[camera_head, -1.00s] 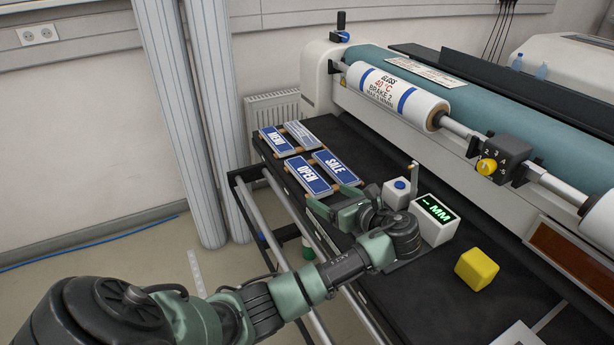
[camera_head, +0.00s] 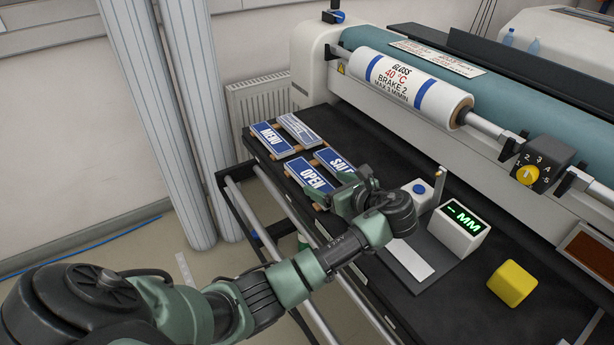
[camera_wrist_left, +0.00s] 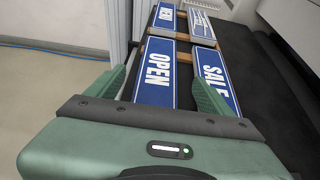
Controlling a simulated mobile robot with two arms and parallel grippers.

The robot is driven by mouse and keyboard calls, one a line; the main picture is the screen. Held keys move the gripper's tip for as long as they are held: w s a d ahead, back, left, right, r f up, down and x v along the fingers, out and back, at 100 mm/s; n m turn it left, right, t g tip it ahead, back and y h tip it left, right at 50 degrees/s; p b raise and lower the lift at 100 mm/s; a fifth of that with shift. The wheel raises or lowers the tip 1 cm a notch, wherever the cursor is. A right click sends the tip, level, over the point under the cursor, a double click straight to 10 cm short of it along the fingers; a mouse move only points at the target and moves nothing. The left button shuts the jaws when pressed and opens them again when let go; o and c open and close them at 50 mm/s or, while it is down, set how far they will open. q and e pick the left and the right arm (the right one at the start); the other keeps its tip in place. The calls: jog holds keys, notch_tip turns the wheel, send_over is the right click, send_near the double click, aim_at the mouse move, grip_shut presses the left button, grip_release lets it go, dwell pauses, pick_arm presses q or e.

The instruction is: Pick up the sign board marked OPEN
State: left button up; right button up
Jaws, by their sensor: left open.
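The blue sign board marked OPEN (camera_head: 309,174) lies flat on wooden strips on the dark table, with white letters. In the left wrist view the OPEN board (camera_wrist_left: 157,72) lies ahead, between the two green fingers. My left gripper (camera_head: 338,190) is open and empty at the near side of the boards. Its fingers also show in the left wrist view (camera_wrist_left: 160,88), one on each side of the OPEN board; whether they touch it I cannot tell. The SALE board (camera_head: 336,160) lies beside it, partly hidden by my gripper. My right gripper is not in view.
The laminator roll (camera_head: 415,90) runs along the back.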

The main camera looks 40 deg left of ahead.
aim_at(314, 180)
pick_arm(q)
jog(key=shift+w+a+f, duration=0.15)
jog(key=shift+a+f, duration=0.1)
jog(key=shift+a, duration=0.3)
jog(key=x, duration=0.4)
jog(key=shift+d+f, duration=0.1)
jog(key=shift+f, duration=0.1)
jog(key=shift+a+f, duration=0.15)
jog(key=shift+a, duration=0.15)
jog(key=shift+c, duration=0.3)
jog(key=c, duration=1.5)
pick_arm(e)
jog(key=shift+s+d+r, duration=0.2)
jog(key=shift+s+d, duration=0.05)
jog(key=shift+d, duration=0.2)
